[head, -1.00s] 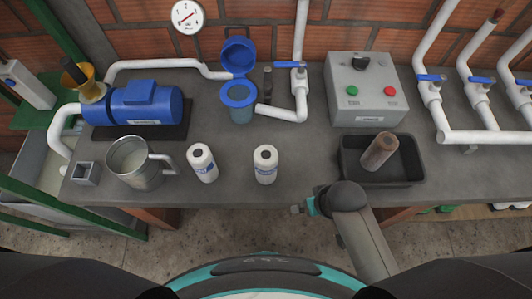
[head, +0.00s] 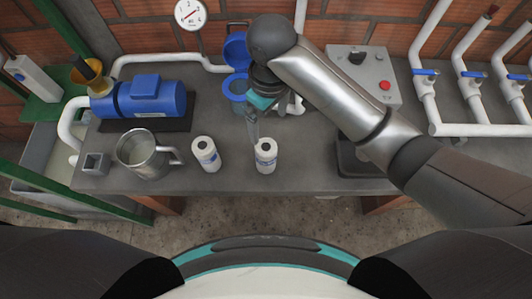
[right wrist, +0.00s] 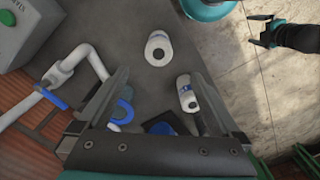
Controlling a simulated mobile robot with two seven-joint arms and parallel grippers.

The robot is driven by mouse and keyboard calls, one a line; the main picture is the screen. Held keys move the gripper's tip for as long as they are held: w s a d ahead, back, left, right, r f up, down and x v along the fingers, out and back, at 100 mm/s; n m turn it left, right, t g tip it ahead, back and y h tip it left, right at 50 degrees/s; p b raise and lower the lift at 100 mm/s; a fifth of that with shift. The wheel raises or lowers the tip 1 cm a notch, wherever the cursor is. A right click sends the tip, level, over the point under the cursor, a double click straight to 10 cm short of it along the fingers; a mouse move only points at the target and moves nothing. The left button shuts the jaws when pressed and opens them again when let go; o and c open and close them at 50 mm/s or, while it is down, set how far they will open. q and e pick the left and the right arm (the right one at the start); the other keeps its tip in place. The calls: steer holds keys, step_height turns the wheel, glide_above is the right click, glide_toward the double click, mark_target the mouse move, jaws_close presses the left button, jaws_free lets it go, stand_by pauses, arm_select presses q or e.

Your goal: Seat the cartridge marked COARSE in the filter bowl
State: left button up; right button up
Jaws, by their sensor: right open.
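Two white cartridges stand upright on the bench, the left cartridge (head: 206,155) and the right cartridge (head: 266,156). Their blue labels are too small to read, so I cannot tell which is COARSE. Both also show in the right wrist view, one cartridge (right wrist: 158,48) ahead of the jaws and the other (right wrist: 187,93) near one finger. My right gripper (head: 272,120) is open and empty, above and behind the right cartridge. The blue filter bowl (head: 238,88), lid raised, is partly hidden behind it. My left gripper (right wrist: 265,33) shows only in the right wrist view, jaws apart, away from the bench.
A metal jug (head: 140,152) and a blue motor pump (head: 145,100) stand at left. White pipes (head: 170,63) run behind. The control box (head: 372,70) and black tray (head: 352,155) at right are partly hidden by my right arm. The front bench strip between cartridges and tray is clear.

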mark_target(266, 147)
step_height(266, 147, down, 10)
steer(key=shift+r+b, duration=0.1)
steer(key=shift+b, duration=0.5)
steer(key=shift+w+a+f+b, duration=0.1)
steer(key=shift+f+b, duration=0.05)
steer(key=shift+f, duration=0.75)
steer(key=shift+w+a+f+b, duration=0.1)
steer(key=shift+w+f+b, duration=0.05)
steer(key=shift+f, duration=0.7)
steer(key=shift+w+a+f+b, duration=0.1)
steer(key=shift+f+b, duration=0.05)
steer(key=shift+f, duration=0.75)
jaws_close()
